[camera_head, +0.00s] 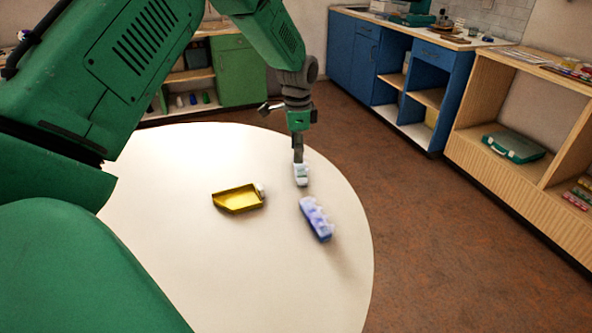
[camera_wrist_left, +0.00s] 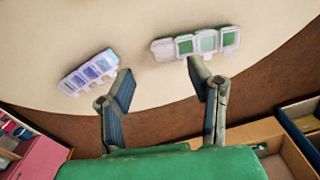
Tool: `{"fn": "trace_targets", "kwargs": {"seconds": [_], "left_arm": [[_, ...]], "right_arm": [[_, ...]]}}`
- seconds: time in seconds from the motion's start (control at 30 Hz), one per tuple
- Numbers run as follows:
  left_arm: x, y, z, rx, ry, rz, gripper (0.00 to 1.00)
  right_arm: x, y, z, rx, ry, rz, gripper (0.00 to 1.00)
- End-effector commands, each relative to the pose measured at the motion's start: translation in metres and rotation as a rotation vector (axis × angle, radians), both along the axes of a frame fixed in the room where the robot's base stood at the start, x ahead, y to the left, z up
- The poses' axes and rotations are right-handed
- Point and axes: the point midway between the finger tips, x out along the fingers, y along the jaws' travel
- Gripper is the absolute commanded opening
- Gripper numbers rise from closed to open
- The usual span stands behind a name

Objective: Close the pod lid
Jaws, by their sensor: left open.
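A pale white-green pod strip (camera_head: 301,175) lies on the round table right below my left gripper (camera_head: 298,158). In the wrist view this strip (camera_wrist_left: 208,41) shows green and whitish compartments, with a pale translucent flap at its left end that looks like a raised lid. A blue-purple pod strip (camera_head: 317,219) lies nearer in the head view; it also shows at the left of the wrist view (camera_wrist_left: 88,74). My left gripper's fingers (camera_wrist_left: 160,75) are apart and empty, with the two strips just beyond the tips. I cannot tell whether a fingertip touches a strip.
A yellow scoop-like tray (camera_head: 238,199) lies left of the strips, with a small whitish thing at its right end. The white table (camera_head: 200,280) is otherwise clear. Blue and wooden cabinets stand beyond the brown floor, with a green case (camera_head: 514,147) on a shelf.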

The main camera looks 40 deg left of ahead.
Motion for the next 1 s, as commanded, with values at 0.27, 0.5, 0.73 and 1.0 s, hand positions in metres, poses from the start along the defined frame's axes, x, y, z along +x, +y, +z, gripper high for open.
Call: {"fn": "trace_targets", "kwargs": {"seconds": [0.27,0.5,0.73,1.0], "left_arm": [[-0.001,0.007,-0.053,-0.007,0.001,0.003,0.47],[-0.001,0.006,-0.064,-0.006,-0.001,0.002,0.47],[-0.001,0.002,-0.062,-0.001,-0.001,0.001,0.47],[-0.001,0.006,-0.064,-0.006,0.000,0.002,0.00]], "right_arm": [[0.000,0.000,-0.008,0.000,0.000,0.000,0.61],[0.000,0.000,-0.009,0.000,0.000,0.000,0.61],[0.000,0.000,-0.009,0.000,0.000,0.000,0.61],[0.000,0.000,-0.009,0.000,0.000,0.000,0.61]]}}
